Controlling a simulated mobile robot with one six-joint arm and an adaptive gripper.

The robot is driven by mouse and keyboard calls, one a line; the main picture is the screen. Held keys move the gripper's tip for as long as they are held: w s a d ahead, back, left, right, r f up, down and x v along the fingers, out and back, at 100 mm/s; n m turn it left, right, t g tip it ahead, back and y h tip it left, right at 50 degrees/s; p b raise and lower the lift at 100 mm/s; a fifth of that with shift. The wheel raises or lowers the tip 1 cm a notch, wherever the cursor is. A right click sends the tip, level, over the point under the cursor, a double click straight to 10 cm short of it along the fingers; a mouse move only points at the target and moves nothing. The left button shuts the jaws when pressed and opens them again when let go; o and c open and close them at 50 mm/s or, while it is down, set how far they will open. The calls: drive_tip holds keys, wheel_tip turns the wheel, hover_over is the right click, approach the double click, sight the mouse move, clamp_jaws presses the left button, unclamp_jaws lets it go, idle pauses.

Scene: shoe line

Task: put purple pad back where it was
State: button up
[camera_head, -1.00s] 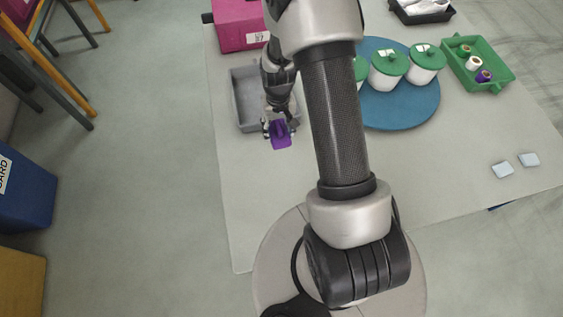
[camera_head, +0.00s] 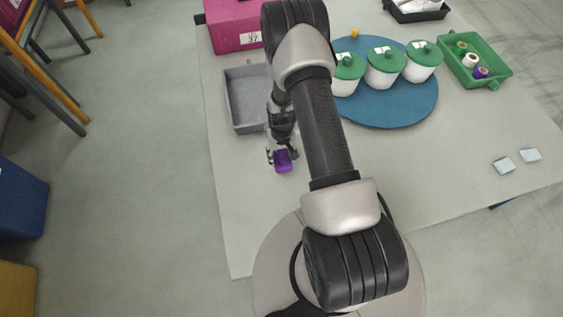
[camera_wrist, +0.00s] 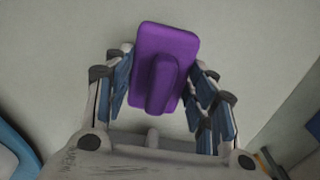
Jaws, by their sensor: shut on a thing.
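The purple pad (camera_head: 284,161) is a flat rectangular block with a raised ridge on top, seen clearly in the wrist view (camera_wrist: 163,68). My gripper (camera_head: 281,157) is shut on the pad's ridge, with its fingers on both sides in the wrist view (camera_wrist: 163,92). The pad is in front of the grey tray (camera_head: 229,101) and clear of it. I cannot tell whether the pad touches the table (camera_head: 235,215) or hangs above it.
A magenta box (camera_head: 228,22) stands behind the grey tray. White tubs with green lids (camera_head: 386,66) stand on a round blue mat (camera_head: 400,113). A green tray (camera_head: 491,70) holds several spools. Two pale blocks (camera_head: 504,166) lie at right. The front left of the table is bare.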

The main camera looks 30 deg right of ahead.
drive_tip(key=shift+f+b, duration=0.6)
drive_tip(key=shift+f, duration=1.45)
drive_tip(key=shift+f, duration=0.2)
drive_tip(key=o, duration=1)
drive_tip(key=shift+r, duration=0.1)
